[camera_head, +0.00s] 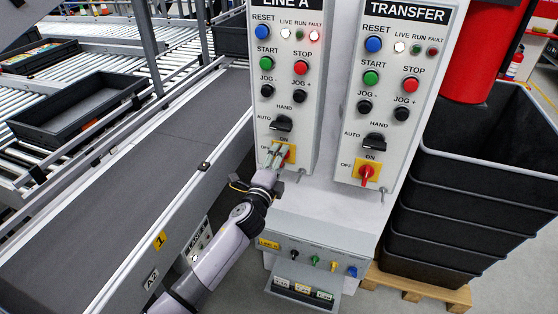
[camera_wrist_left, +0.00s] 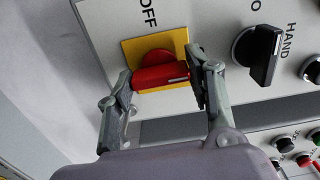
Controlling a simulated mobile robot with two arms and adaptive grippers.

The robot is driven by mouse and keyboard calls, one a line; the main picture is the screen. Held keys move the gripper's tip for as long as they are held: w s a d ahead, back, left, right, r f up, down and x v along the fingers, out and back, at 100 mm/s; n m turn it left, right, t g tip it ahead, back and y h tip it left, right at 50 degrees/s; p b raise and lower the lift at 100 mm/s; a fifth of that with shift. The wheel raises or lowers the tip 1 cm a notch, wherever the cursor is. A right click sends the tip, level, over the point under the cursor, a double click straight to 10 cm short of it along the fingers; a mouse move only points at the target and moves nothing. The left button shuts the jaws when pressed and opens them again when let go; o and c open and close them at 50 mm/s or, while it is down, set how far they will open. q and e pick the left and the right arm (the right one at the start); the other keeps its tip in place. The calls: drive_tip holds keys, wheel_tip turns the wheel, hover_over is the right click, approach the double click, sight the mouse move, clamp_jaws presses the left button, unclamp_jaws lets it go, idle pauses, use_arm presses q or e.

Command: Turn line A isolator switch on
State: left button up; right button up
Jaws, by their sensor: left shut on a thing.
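The line A isolator switch shows as a red handle on a yellow plate (camera_head: 292,154) low on the LINE A panel (camera_head: 284,100). My left gripper (camera_head: 278,156) is at this switch in the head view and covers part of it. In the left wrist view, the red handle (camera_wrist_left: 160,77) sits between the two fingertips of my left gripper (camera_wrist_left: 161,78), which is shut on it. The handle lies across the picture, at right angles to the direction of the OFF label, with its white mark at the right end. The ON label is hidden there. My right gripper is out of view.
The TRANSFER panel (camera_head: 400,100) with its own red isolator switch (camera_head: 367,173) stands to the right. A black selector knob (camera_wrist_left: 258,52) is close by. A conveyor (camera_head: 120,170) runs at left. Stacked black bins (camera_head: 480,190) stand at right. A sloped box with coloured connectors (camera_head: 315,258) is below.

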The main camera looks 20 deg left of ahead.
use_arm(q)
drive_tip(key=shift+f, duration=0.1)
idle(0.5)
drive_tip(key=o, duration=1.2)
drive_tip(key=shift+c, duration=0.2)
drive_tip(key=s, duration=1.2)
drive_tip(key=shift+a, duration=0.2)
